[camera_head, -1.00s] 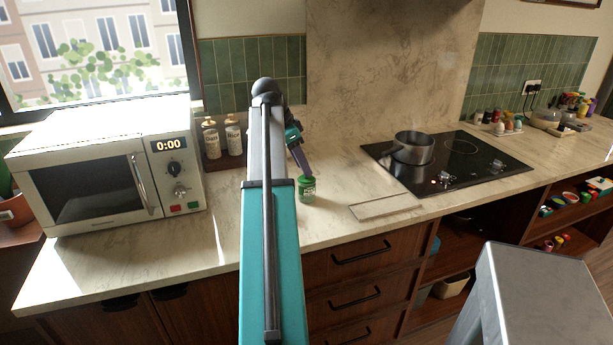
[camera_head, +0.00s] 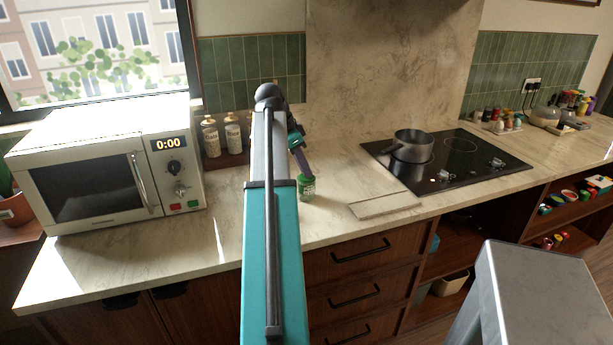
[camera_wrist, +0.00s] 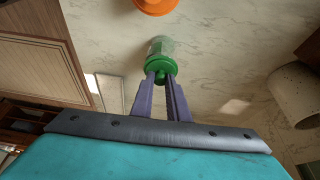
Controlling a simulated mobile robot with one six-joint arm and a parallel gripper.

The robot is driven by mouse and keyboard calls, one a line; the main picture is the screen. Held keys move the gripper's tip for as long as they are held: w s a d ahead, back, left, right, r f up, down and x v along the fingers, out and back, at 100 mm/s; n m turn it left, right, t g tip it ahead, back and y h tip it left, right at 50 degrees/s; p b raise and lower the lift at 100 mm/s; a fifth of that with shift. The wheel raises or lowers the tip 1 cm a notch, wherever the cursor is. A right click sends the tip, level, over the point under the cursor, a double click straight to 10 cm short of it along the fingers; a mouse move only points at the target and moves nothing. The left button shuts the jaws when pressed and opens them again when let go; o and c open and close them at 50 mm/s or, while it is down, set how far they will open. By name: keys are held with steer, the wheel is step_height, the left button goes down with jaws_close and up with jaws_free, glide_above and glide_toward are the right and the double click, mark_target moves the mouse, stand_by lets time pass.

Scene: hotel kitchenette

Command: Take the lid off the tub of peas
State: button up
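The tub of peas (camera_head: 307,192) is a small green container on the counter, just right of my arm in the head view. In the wrist view its pale, see-through body (camera_wrist: 160,46) shows beyond its green lid (camera_wrist: 158,64), which has a small knob. The lid is on the tub. My gripper (camera_wrist: 160,77) has its two purple fingers close on either side of the knob and appears shut on it. In the head view my gripper (camera_head: 308,174) reaches down to the tub's top.
A microwave (camera_head: 105,175) stands left, with two labelled bottles (camera_head: 222,137) beside it. A flat pale board (camera_head: 385,206) lies right of the tub, before the hob with a pot (camera_head: 412,147). An orange round thing (camera_wrist: 156,4) and a pale cylinder (camera_wrist: 298,95) show in the wrist view.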

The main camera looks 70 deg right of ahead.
jaws_close()
steer(key=shift+r, duration=0.2)
steer(key=shift+r+b, duration=0.35)
steer(key=shift+r, duration=1.05)
steer(key=shift+s+r, duration=0.1)
steer(key=shift+r, duration=0.05)
steer(key=s+a+r+b, duration=0.1)
steer(key=s+a+b, duration=0.1)
steer(key=s+a, duration=0.7)
steer(key=s, duration=0.3)
steer(key=shift+s+a+r, duration=0.2)
steer(key=shift+s+r, duration=0.05)
steer(key=shift+s, duration=0.1)
steer(key=shift+w, duration=0.1)
